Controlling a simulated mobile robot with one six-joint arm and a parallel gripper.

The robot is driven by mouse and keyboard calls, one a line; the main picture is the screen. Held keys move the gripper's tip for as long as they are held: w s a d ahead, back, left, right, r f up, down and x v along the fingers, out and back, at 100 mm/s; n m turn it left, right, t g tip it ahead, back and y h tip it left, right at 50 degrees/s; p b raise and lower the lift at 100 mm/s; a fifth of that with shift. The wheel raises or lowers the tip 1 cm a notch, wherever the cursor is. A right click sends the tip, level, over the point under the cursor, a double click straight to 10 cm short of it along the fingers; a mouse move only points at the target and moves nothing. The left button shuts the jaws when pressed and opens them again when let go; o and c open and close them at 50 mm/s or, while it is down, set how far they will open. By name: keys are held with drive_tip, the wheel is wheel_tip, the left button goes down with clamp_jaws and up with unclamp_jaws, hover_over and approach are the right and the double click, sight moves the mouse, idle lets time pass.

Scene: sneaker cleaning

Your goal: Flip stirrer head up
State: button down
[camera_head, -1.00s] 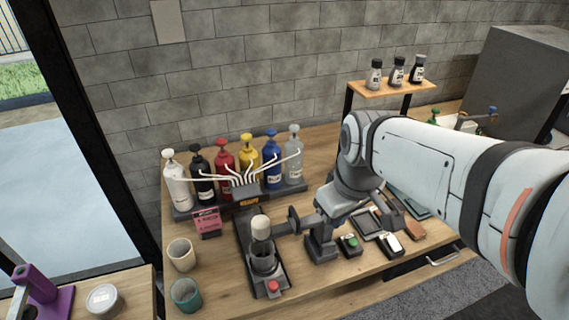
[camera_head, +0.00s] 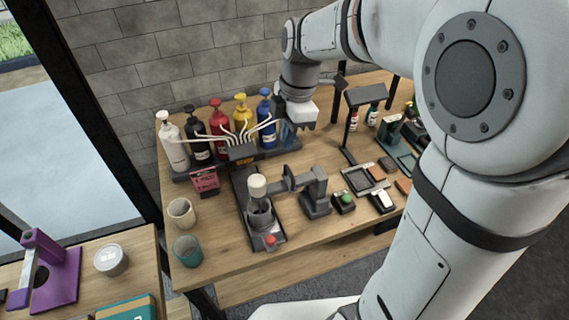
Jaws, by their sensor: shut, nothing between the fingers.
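The stirrer (camera_head: 315,192) is a dark grey stand on the wooden table, with a short arm reaching left to a pale, rounded head (camera_head: 257,187). The head is down, over a dark cup (camera_head: 260,212) on a long dark base with a red button (camera_head: 270,240). My gripper (camera_head: 298,126) is above and behind the stirrer, close to the blue bottle in the picture and apart from the stirrer. It is shut and empty. Its fingertips are small and dark, hard to make out against the bottles.
Several pump bottles (camera_head: 219,128) with white tubes stand in a rack at the back. A beige cup (camera_head: 181,212) and a teal cup (camera_head: 187,250) stand at the left. A green button box (camera_head: 344,201) and small trays (camera_head: 365,179) lie to the right of the stirrer.

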drive_tip(key=p, duration=0.2)
hover_over(283, 184)
wheel_tip(283, 184, down, 10)
drive_tip(key=shift+r, duration=0.1)
drive_tip(key=shift+b, duration=0.4)
